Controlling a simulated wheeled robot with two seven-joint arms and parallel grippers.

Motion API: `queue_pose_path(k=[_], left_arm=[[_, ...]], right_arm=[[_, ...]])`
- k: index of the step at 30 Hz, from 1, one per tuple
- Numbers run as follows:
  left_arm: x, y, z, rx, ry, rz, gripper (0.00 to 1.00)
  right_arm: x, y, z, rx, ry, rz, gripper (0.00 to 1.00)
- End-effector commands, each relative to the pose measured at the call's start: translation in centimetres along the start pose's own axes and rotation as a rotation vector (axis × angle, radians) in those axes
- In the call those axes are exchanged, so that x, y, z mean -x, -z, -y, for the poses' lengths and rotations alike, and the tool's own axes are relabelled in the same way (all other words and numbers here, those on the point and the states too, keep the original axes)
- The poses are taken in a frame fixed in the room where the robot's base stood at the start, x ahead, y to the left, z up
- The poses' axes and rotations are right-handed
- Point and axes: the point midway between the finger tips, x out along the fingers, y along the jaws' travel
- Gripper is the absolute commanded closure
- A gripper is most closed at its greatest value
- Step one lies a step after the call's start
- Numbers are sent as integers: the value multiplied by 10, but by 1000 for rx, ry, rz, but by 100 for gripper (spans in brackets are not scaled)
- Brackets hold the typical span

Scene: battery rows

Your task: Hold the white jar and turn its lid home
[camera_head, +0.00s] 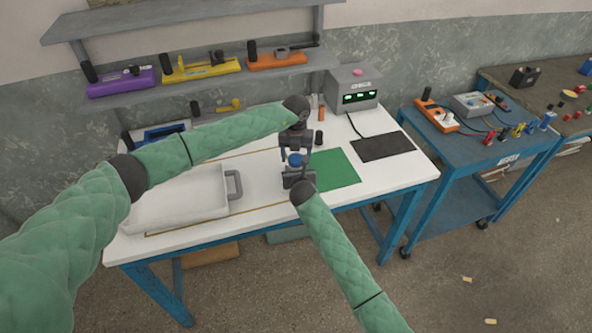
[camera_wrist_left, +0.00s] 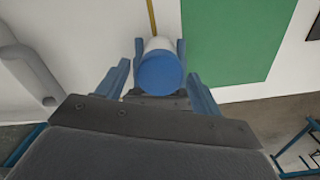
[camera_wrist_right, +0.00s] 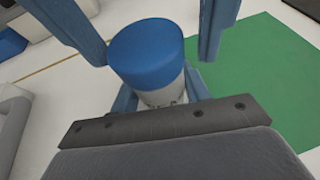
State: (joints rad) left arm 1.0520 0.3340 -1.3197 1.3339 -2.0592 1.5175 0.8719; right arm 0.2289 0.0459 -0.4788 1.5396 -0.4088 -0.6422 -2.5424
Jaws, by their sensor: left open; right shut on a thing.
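The white jar (camera_wrist_right: 163,93) stands upright on the bench, with its blue lid (camera_wrist_right: 146,48) on top; how tight the lid sits cannot be told. In the head view the blue lid (camera_head: 295,160) shows between my two grippers, and the jar body is mostly hidden. My right gripper (camera_wrist_right: 160,90) is shut on the jar body below the lid. My left gripper (camera_head: 296,148) is above, pointing down and open. Its fingers stand on either side of the lid (camera_wrist_left: 160,73) in the left wrist view, with gaps.
A green mat (camera_head: 333,169) lies just right of the jar, and a dark mat (camera_head: 381,146) farther right. A white tray (camera_head: 180,198) with a grey handle is at the left. A grey device (camera_head: 354,90) stands at the back. A shelf (camera_head: 205,82) hangs behind the bench.

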Motion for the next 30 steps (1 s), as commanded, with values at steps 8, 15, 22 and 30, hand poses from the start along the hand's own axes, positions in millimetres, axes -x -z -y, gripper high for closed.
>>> queue_pose_path(k=[8,15,22,30], left_arm=[[-2,0,0,0,0,1,34],[-2,0,0,0,0,1,75],[-2,0,0,-18,0,1,79],[-2,0,-1,-337,-2,1,79]], right_arm=[[0,0,0,0,0,1,100],[0,0,0,0,0,1,100],[0,0,0,0,0,0,100],[0,0,0,0,0,1,100]])
